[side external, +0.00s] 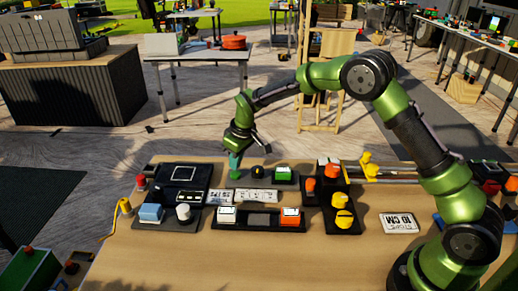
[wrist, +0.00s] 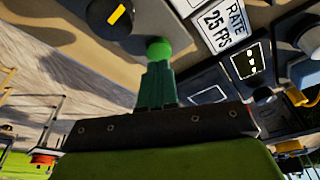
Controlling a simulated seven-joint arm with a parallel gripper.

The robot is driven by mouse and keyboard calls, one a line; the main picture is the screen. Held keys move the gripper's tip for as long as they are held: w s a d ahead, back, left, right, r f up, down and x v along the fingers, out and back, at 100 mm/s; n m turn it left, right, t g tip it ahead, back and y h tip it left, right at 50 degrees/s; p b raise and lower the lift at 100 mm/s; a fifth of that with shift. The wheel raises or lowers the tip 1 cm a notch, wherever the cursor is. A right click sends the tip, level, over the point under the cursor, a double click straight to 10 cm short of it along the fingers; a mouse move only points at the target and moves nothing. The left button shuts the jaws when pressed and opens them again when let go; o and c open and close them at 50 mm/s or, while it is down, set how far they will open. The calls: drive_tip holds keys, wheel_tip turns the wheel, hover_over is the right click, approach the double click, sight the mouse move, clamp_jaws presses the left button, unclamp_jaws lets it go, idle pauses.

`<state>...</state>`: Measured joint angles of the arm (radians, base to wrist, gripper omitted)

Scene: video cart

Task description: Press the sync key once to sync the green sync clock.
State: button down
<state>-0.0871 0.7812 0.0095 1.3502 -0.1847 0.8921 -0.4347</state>
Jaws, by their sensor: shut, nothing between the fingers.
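My gripper (side external: 235,172) is shut and empty, pointing down at the back of the table, left of a black knob (side external: 259,173). In the wrist view its green fingers (wrist: 158,68) reach a round green button (wrist: 158,46), whose top shows just beyond the fingertips. I cannot tell whether they touch or whether the button is pressed. In the side view the fingers hide the button. A green block with a pale top (side external: 283,173) sits right of the knob; I cannot tell whether it is the sync clock. The knob, with a yellow mark (wrist: 116,14), also shows in the wrist view.
A label reading RATE 25 FPS (wrist: 222,22) lies near the button. A dark panel with a screen (side external: 184,173) is to the left. A panel with white and orange blocks (side external: 262,219) is in front. An orange and yellow control panel (side external: 338,198) stands right.

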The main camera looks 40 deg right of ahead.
sight(236, 173)
drive_tip(key=shift+r, duration=2.5)
